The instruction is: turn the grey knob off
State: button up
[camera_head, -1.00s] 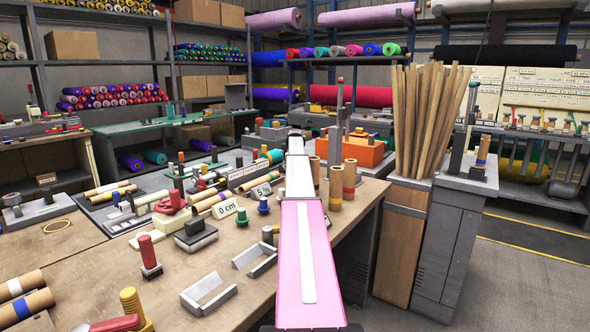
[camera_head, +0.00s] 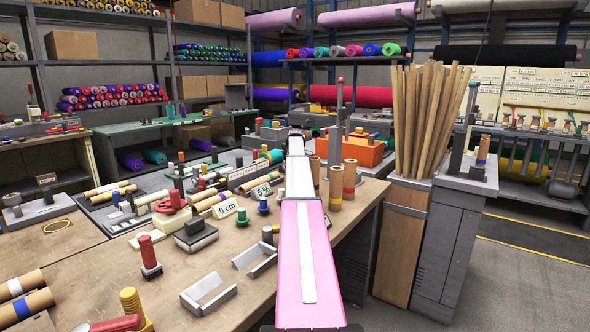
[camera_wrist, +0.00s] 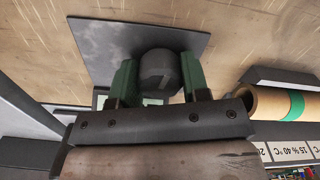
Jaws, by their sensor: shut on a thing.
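In the wrist view, the grey knob (camera_wrist: 160,68) is a dark, rounded cylinder with a short mark on its face. In the head view my pink and white arm reaches forward over the bench, and I cannot make out the gripper or this knob there. I cannot tell the knob's setting from its mark.
A cardboard tube with a green band (camera_wrist: 290,104) lies close to the right of the gripper in the wrist view, near white printed labels (camera_wrist: 288,150). The bench (camera_head: 110,265) holds several tools and brackets. Upright brown tubes (camera_head: 349,178) stand right of my arm.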

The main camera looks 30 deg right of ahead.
jog(key=shift+f+n, duration=0.15)
jog(key=shift+n, duration=0.75)
jog(key=shift+s, duration=0.1)
jog(key=o, duration=0.9)
jog(key=shift+o, duration=0.2)
jog(key=shift+r, duration=2.6)
